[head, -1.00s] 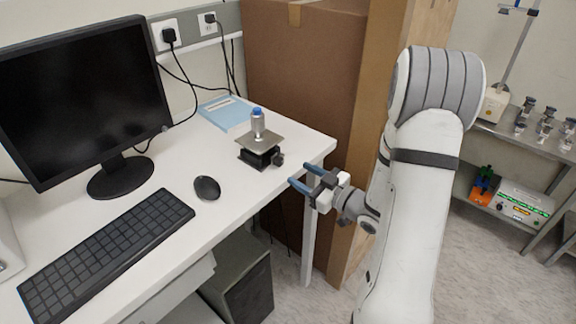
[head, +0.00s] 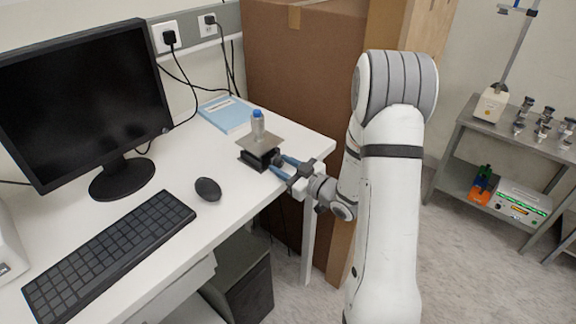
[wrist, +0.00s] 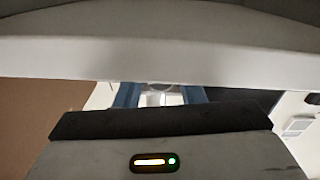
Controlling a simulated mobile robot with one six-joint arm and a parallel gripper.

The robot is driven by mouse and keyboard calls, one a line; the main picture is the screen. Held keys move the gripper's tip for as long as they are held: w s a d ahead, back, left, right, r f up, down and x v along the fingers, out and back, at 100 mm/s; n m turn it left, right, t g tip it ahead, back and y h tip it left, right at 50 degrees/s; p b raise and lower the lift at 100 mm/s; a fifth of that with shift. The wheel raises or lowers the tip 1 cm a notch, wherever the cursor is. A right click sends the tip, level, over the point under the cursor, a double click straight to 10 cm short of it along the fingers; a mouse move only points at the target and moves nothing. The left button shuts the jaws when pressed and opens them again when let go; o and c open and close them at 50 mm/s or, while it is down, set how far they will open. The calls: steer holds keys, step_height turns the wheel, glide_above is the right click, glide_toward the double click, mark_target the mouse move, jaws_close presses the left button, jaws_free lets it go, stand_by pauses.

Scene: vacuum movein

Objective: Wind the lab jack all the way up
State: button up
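The lab jack stands near the right end of the white desk, with its grey top plate (head: 270,143) low over a black base (head: 250,161). A small clear vial with a blue cap (head: 258,122) stands upright on the plate. My gripper (head: 279,164) is at the jack's right side, its two blue fingers apart and pointing at the dark knob, which they largely hide. In the wrist view, the blue fingers (wrist: 160,94) show apart with a pale, unclear shape between them. I cannot tell whether they touch the knob.
A black mouse (head: 208,189), keyboard (head: 110,250) and monitor (head: 85,100) are to the left on the desk (head: 225,205). A blue book (head: 226,113) lies behind the jack. A large brown box (head: 300,70) stands behind the desk's right end.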

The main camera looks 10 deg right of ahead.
steer(key=c, duration=0.7)
steer(key=shift+o, duration=0.2)
steer(key=shift+m, duration=1.4)
steer(key=o, duration=1)
steer(key=b+v, duration=0.1)
steer(key=v, duration=0.7)
steer(key=shift+w, duration=0.1)
